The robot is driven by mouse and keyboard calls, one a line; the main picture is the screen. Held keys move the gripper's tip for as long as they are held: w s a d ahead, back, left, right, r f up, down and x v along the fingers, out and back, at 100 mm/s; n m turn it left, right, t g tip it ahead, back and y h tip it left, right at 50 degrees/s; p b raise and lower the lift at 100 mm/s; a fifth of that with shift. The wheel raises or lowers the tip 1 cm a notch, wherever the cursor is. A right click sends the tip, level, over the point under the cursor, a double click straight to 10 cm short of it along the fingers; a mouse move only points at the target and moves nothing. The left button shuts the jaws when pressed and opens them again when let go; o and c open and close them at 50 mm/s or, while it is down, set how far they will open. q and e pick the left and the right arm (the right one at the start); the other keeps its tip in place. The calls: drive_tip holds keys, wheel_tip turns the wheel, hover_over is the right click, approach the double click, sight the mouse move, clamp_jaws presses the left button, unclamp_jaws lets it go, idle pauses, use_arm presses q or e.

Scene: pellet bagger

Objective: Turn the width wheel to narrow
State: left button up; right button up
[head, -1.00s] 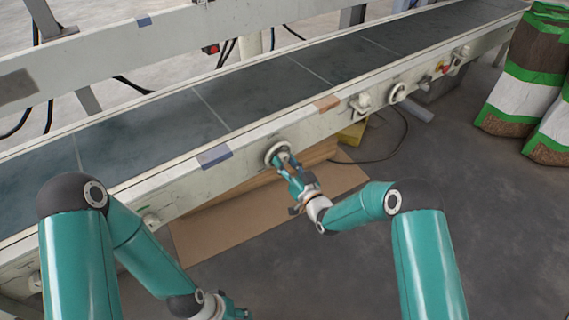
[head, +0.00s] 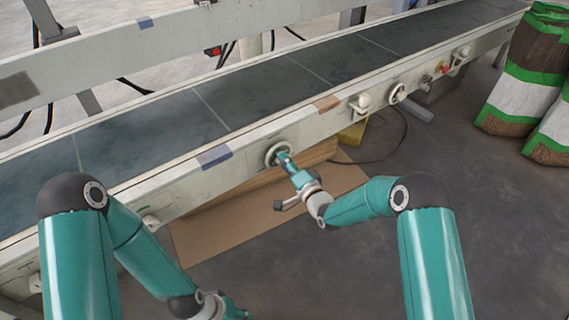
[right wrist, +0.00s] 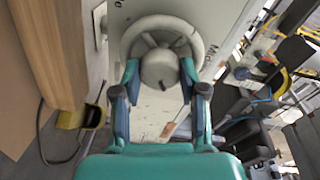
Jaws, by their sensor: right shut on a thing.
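The width wheel (head: 277,153) is a pale round handwheel on the near side of the conveyor. It fills the top of the right wrist view (right wrist: 160,50), with a rounded hub at its centre. My right gripper (head: 284,157) reaches it from the front. In the right wrist view its two fingers (right wrist: 160,80) are on either side of the hub, shut on it. My left gripper (head: 238,313) is low at the bottom edge of the head view, away from the wheel; its fingers are mostly cut off.
The conveyor (head: 250,95) runs diagonally across the view. Another round wheel (head: 397,93) and a red button (head: 442,67) are farther right on its side. Cardboard (head: 230,220) lies on the floor below. Stacked bags (head: 520,90) stand at the far right.

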drive_tip(key=shift+s+a+f+m+g+y+p, duration=0.1)
drive_tip(key=shift+m+g+y+p, duration=0.25)
drive_tip(key=shift+m, duration=2.35)
drive_tip(key=shift+w+m+g+y+p, duration=0.15)
drive_tip(key=shift+m+g+y, duration=0.25)
drive_tip(key=shift+m, duration=2.3)
drive_tip(key=shift+s+a+f+m+g+y+p, duration=0.15)
drive_tip(key=shift+m+g+y+p, duration=0.2)
drive_tip(key=shift+m, duration=2.35)
drive_tip(key=shift+d+r, duration=0.1)
drive_tip(key=o, duration=1)
drive_tip(key=shift+o, duration=0.8)
drive_tip(key=shift+d+r, duration=0.1)
drive_tip(key=shift+d, duration=0.05)
